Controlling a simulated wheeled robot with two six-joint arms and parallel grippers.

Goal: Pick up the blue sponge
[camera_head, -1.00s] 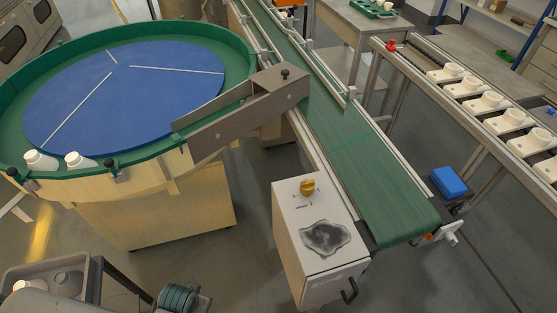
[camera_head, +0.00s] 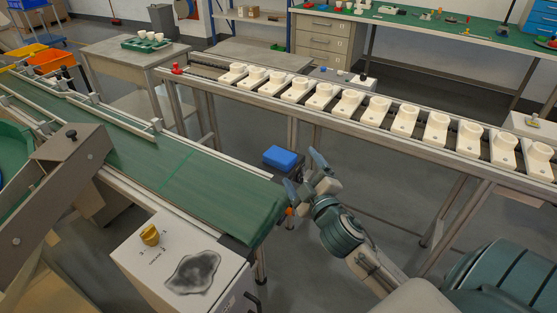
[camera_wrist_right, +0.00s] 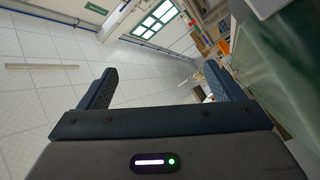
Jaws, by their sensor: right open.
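The blue sponge (camera_head: 280,157) lies on a small support beside the end of the green conveyor belt in the head view. My right gripper (camera_head: 304,174) is just to the right of and nearer than the sponge, with its two blue-grey fingers apart. In the right wrist view the open fingers (camera_wrist_right: 165,88) have nothing between them, and the sponge does not show there. What the sponge rests on is partly hidden. My left gripper is not in view.
The green conveyor (camera_head: 200,185) ends left of the gripper. A rail with several white sockets (camera_head: 375,110) runs behind it. A white control box (camera_head: 180,265) with a yellow knob and a dark smudge stands at the front. Grey floor shows between conveyor and rail.

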